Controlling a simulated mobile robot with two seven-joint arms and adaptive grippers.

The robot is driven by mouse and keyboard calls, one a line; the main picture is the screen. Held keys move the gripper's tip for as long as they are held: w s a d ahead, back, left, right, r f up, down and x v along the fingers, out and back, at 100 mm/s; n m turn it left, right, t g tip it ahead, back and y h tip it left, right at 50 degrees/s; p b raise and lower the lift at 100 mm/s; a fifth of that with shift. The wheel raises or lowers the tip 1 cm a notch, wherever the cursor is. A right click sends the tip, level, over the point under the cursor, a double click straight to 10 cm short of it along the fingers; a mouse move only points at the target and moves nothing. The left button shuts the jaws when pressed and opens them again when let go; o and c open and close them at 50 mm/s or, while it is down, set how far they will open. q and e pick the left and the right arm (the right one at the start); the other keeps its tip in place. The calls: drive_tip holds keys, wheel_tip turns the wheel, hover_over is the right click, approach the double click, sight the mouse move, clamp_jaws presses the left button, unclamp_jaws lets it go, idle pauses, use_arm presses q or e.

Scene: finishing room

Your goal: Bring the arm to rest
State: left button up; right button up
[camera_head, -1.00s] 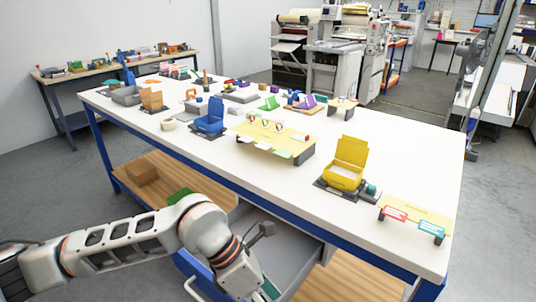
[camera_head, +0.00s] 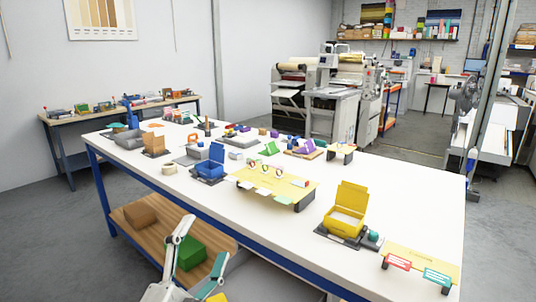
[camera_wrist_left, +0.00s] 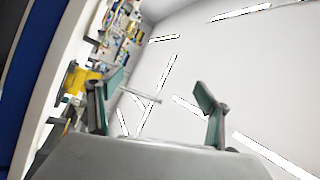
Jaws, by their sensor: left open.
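My left gripper (camera_head: 205,245) is at the bottom of the head view, in front of the white table's (camera_head: 395,205) near edge. Its two fingers point up and stand well apart, with nothing between them. The left wrist view shows the same gripper (camera_wrist_left: 150,92) open and empty, with green-grey finger pads against the ceiling and wall. Most of the left arm is below the head view. My right gripper is not in view.
The table carries a yellow box (camera_head: 345,222), a blue box (camera_head: 209,170), a yellow board (camera_head: 270,185) on feet and several small items. A green box (camera_head: 190,256) and a brown box (camera_head: 139,215) sit on the lower shelf. Grey floor is free at left.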

use_arm(q)
drive_tip(key=s+a+f+n+g+y, duration=0.3)
drive_tip(key=a+f+y, duration=0.1)
drive_tip(key=a+f, duration=0.4)
drive_tip(key=s+a+f+n+g+y, duration=0.35)
drive_tip(key=a+f, duration=0.35)
drive_tip(key=f, duration=0.3)
drive_tip(key=s+a+f+n+g+y, duration=0.2)
drive_tip(key=s+a+f+g, duration=0.6)
drive_tip(key=s+f, duration=0.55)
drive_tip(key=d+f+n+t+h, duration=0.3)
drive_tip(key=d+f+h, duration=0.4)
drive_tip(key=d+f, duration=0.5)
drive_tip(key=d+t, duration=0.1)
drive_tip(key=d, duration=0.2)
drive_tip(key=shift+w+d, duration=0.3)
drive_tip(key=shift+w, duration=0.1)
